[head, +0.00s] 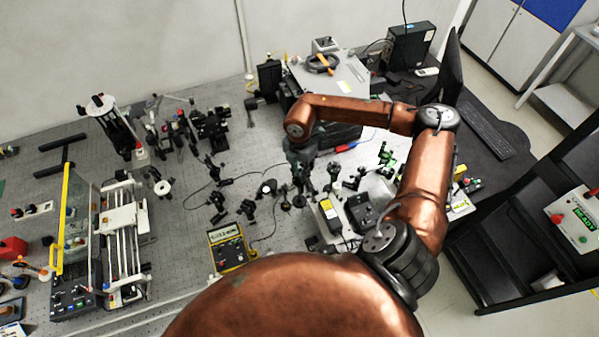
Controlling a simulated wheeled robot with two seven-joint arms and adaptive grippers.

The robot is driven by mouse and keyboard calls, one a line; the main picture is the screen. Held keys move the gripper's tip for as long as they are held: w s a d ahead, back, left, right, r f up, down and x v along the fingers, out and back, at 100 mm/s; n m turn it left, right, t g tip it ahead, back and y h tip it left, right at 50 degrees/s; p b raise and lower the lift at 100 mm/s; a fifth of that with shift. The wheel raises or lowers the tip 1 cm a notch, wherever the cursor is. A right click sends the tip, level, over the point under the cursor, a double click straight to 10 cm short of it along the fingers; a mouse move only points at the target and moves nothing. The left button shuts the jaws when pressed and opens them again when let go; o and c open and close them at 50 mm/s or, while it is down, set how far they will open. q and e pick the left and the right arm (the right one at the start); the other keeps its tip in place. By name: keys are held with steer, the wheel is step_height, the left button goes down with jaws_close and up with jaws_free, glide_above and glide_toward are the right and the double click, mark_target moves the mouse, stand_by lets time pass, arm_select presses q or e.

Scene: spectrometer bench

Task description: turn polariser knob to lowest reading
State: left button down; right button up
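My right arm reaches over the bench from the right, and my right gripper (301,180) points down among the small black optics mounts. Its fingers are small and dark against the mounts, so I cannot tell whether they are open, shut or touching anything. A small round mount with a pale face (267,188) stands just left of the gripper. I cannot make out which part is the polariser knob; it may be hidden by the gripper. A yellow-framed meter (229,249) lies at the front of the bench; its reading is too small to read. My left gripper is out of view.
The perforated grey bench (200,240) is crowded with posts and cables. A railed instrument (122,235) stands at the left. A large grey box (325,75) stands behind my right arm. A yellow-faced device (330,215) sits close to the gripper's lower right.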

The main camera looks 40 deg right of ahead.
jaws_close()
steer(key=shift+f+n+b, duration=0.15)
steer(key=shift+n+b, duration=0.85)
steer(key=shift+b, duration=0.25)
steer(key=n+b, duration=0.7)
steer(key=n, duration=0.1)
steer(key=shift+n+b, duration=0.35)
steer(key=shift+n, duration=0.05)
steer(key=shift+n+b, duration=0.85)
steer(key=shift+n, duration=0.65)
steer(key=shift+r, duration=0.2)
